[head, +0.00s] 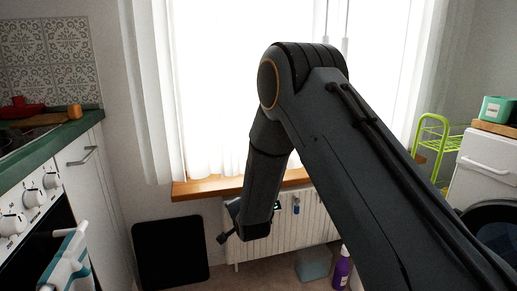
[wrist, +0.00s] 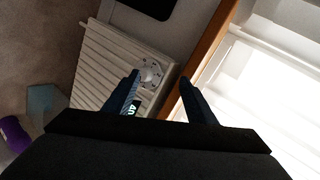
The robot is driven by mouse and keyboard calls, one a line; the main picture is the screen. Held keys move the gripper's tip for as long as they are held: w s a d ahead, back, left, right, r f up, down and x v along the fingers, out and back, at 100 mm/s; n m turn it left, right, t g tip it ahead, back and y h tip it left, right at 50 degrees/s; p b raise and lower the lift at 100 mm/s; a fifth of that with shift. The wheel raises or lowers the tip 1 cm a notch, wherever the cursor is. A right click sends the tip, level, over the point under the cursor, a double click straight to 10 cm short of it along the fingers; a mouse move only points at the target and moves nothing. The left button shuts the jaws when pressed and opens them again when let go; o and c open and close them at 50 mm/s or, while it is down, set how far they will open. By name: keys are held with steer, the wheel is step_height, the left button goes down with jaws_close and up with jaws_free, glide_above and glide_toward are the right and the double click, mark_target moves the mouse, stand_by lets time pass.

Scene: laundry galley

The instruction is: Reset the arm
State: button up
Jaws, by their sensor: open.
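My arm is raised in the middle of the head view, bent at the elbow, with its forearm hanging down in front of the window and radiator. My gripper (head: 228,222) is at the forearm's lower end, partly hidden by the arm. In the wrist view my gripper (wrist: 159,80) shows two dark fingers spread apart with nothing between them. Behind the fingers are the white radiator (wrist: 110,65) and the wooden window sill (wrist: 205,55).
A green-topped counter (head: 60,130) with an oven stands at left. A black panel (head: 170,252) leans by the wall. A purple bottle (head: 342,268) and a pale blue bin (head: 313,263) stand on the floor.

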steer(key=s+d+r+n+g+h, duration=0.1)
steer(key=s+d+r+n+g, duration=0.35)
steer(key=s, duration=1.05)
steer(key=s+d+r+n+g+h, duration=0.1)
steer(key=s+d+r+n+g, duration=0.4)
steer(key=s, duration=1)
steer(key=s+d+r+n+g+h, duration=0.2)
steer(key=s+d+r+n, duration=0.35)
steer(key=s, duration=0.95)
steer(key=d+r+m+p, duration=0.2)
steer(key=d+r+p, duration=0.4)
steer(key=r+p, duration=0.3)
steer(key=d+r+m+p, duration=0.2)
steer(key=d+r+p, duration=0.5)
steer(key=p, duration=0.8)
steer(key=shift+s+d+r, duration=0.25)
steer(key=shift+s+r, duration=0.1)
steer(key=shift+r, duration=1.4)
